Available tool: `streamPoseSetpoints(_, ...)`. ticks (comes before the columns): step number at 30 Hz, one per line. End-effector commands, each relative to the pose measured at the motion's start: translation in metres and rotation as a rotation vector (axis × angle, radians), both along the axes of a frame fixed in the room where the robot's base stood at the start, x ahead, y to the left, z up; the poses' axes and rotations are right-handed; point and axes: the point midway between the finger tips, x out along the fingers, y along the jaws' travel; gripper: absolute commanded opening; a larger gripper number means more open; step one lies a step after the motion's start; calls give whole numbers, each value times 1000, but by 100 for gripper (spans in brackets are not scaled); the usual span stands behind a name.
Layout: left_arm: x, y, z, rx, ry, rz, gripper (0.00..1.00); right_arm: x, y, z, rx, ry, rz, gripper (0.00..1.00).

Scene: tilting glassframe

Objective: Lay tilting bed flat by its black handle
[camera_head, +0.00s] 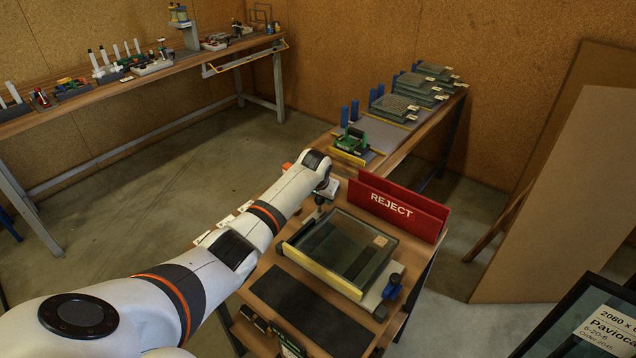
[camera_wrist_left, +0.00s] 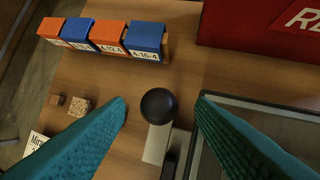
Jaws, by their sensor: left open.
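The tilting bed (camera_head: 347,246) is a dark glass-topped frame with a yellow front edge on the wooden table, below the red REJECT panel. I cannot tell its exact tilt. The black handle is a round black knob (camera_wrist_left: 158,105) on a pale plate beside the frame's corner in the left wrist view. My left gripper (camera_wrist_left: 162,98) is open, its two teal fingers on either side of the knob with gaps showing. In the head view my left arm reaches across to the bed's far left corner, hiding most of the gripper. My right gripper is in neither view.
The red REJECT panel (camera_head: 400,207) stands behind the bed. Several orange and blue blocks (camera_wrist_left: 104,38) and small wooden cubes (camera_wrist_left: 79,106) lie near the knob. A blue-black clamp (camera_head: 393,286) sits at the bed's right corner. A dark mat (camera_head: 297,309) lies in front.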

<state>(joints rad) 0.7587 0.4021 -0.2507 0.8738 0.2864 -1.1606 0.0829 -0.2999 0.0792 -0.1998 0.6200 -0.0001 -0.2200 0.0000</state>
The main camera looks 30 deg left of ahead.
Motion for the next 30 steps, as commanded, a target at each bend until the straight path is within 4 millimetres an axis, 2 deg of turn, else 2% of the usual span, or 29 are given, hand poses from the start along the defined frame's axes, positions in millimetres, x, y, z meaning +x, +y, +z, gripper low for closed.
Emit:
streamPoseSetpoints(9, -21, -10, 46, 1, -3, -1, 50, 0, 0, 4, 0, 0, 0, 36)
streamPoseSetpoints(15, -29, -15, 65, 0, -1, -1, 50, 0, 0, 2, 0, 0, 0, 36)
streamPoseSetpoints(30, -32, -16, 71, 0, 0, -1, 50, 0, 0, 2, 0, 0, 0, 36)
